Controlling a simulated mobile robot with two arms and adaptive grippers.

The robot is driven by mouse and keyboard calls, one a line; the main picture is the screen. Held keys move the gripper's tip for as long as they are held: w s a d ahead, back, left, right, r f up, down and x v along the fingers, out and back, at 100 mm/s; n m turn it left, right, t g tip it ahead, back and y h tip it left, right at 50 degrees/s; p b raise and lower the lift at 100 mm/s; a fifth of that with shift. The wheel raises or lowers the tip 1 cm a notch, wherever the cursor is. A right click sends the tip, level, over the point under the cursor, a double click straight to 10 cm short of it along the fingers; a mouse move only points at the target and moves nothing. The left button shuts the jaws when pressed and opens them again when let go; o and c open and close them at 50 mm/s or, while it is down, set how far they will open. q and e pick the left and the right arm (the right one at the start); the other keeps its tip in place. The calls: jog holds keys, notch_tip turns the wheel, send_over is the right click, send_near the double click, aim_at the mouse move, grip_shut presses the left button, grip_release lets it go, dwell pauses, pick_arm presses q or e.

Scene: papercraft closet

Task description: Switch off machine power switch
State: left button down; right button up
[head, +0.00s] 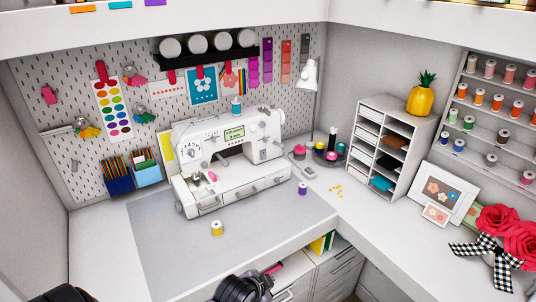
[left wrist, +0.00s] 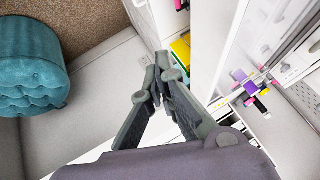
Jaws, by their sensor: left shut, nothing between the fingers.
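The white sewing machine (head: 228,165) stands on the grey mat in the head view, with a lit green display and a dial on its front. Its power switch is too small to make out. In the left wrist view my left gripper (left wrist: 155,78) is shut and empty, pointing down past the desk beside a white panel. In the head view a dark part of my arm shows at the bottom middle, below the desk's front edge and well apart from the machine. My right gripper is not in view.
A yellow spool (head: 216,229) and a purple spool (head: 302,188) stand in front of the machine. A white shelf unit (head: 390,147) stands in the corner. Drawers (head: 338,272) are under the desk. A teal ottoman (left wrist: 32,65) shows in the left wrist view. The mat's front (head: 180,265) is clear.

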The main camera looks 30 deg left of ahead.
pick_arm(q)
jog(key=w+a+r+m+t, duration=0.1)
jog(key=w+a+r, duration=0.1)
jog(key=w, duration=0.3)
jog(key=w+a+r+m+t+y, duration=0.1)
jog(key=w+a+r, duration=0.1)
jog(key=w+a, duration=0.2)
jog(key=w+a+r+m+t+y, duration=0.1)
jog(key=w+a+r+t, duration=0.1)
jog(key=w, duration=0.3)
jog(key=shift+w+a+r, duration=0.35)
jog(key=shift+a, duration=0.15)
jog(key=w+a+r+m+t+y, duration=0.2)
jog(key=w+a+r, duration=0.4)
jog(key=w, duration=0.4)
jog(key=shift+a+r+m+t+y, duration=0.4)
jog(key=shift+a+m+t, duration=0.2)
jog(key=shift+a+t, duration=0.2)
